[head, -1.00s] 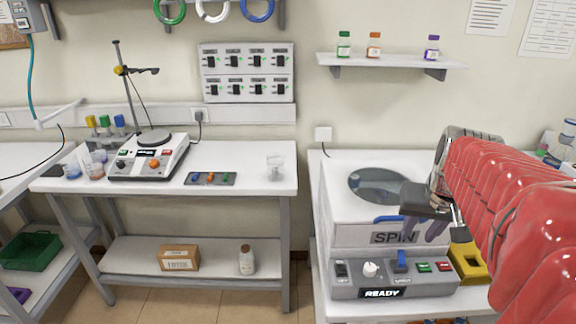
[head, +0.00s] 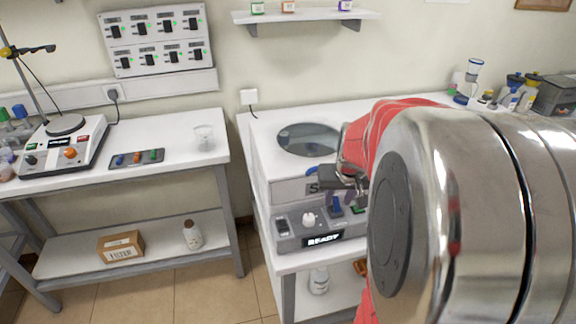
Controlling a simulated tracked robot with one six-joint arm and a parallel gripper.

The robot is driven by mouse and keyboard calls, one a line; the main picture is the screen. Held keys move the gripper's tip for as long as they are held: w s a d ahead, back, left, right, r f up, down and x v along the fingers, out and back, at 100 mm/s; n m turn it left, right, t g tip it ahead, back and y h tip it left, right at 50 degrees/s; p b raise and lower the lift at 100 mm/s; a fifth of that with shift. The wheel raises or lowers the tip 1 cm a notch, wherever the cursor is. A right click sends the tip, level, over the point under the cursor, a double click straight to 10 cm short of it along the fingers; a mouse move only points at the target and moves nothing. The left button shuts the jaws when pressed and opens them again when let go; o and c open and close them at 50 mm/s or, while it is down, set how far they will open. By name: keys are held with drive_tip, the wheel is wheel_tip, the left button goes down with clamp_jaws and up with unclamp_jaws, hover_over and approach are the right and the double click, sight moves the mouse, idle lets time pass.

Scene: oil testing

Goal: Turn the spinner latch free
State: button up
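The spinner (head: 262,160) is a white box on the right-hand bench, with a round dark window in its closed lid (head: 308,139). A blue handle (head: 312,173) shows at the front edge of the lid, partly covered by my gripper. A grey control panel in front carries a blue upright lever (head: 335,206), which looks like the latch, a white knob (head: 309,219) and a display (head: 323,240) reading READY. My gripper (head: 350,195) is in front of the lid, over the panel's right part, close to the lever. Contact and finger opening cannot be made out.
My arm covers the bench right of the spinner. Bottles (head: 512,92) stand at the far right back. The left bench holds a hotplate stirrer (head: 60,145), a small button pad (head: 137,159) and a beaker (head: 204,138). A wall shelf (head: 305,17) hangs above.

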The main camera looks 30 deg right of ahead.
drive_tip(key=shift+w+d+f, duration=0.1)
drive_tip(key=shift+w+f, duration=0.1)
drive_tip(key=shift+f, duration=0.35)
drive_tip(key=shift+c, duration=0.4)
clamp_jaws()
